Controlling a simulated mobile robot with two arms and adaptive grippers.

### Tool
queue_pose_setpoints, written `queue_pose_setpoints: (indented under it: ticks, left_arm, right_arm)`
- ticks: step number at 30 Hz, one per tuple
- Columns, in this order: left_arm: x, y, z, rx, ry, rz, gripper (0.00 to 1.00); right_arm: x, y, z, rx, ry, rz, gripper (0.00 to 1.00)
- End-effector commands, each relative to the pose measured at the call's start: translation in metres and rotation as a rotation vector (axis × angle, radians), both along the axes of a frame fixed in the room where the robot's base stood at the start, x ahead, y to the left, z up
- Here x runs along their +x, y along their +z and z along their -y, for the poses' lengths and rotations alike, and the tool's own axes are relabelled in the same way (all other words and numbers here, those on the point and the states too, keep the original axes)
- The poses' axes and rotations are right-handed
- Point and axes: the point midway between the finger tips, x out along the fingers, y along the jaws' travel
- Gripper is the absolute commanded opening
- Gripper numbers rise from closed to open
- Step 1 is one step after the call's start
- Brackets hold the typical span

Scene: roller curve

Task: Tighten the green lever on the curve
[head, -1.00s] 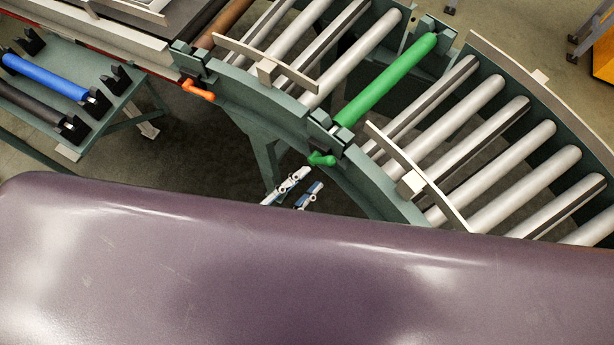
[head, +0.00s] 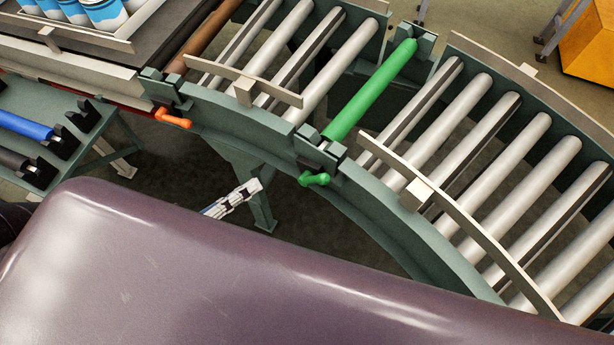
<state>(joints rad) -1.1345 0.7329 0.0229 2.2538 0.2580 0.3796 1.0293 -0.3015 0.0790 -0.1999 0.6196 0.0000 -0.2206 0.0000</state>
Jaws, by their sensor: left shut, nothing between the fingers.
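The green lever (head: 314,180) sits on the outer side of the curve's near rail, just below the clamp block (head: 320,150) at the near end of the green roller (head: 372,90). Its handle points left, roughly level. My left gripper (head: 250,187) shows below the rail, to the left of the lever and apart from it. Its fingers are together with nothing between them. My purple body covers the lower part of the view and hides most of the arm. My right gripper is not in view.
The curved conveyor (head: 380,220) with grey rollers spans the upper right. An orange lever (head: 173,118) sits on the same rail further left. A side rack (head: 100,140) holds a blue roller (head: 25,126) and a dark roller. A tray with several cans stands at top left.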

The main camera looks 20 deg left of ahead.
Motion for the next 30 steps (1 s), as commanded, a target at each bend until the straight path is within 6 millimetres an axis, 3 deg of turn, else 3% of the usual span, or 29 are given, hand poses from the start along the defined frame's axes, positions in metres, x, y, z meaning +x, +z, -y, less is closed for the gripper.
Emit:
queue_pose_setpoints:
  ticks: [8,27,30]
  left_arm:
    - [0.018,-0.001,0.01,-0.008,0.001,0.001,0.0]
    - [0.086,-0.012,0.049,-0.005,0.002,0.001,0.0]
    - [0.082,-0.022,0.061,-0.008,0.003,-0.006,0.0]
  right_arm:
    - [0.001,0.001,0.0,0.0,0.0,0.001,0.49]
    - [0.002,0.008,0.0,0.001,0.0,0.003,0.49]
    - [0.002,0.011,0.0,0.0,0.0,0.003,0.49]
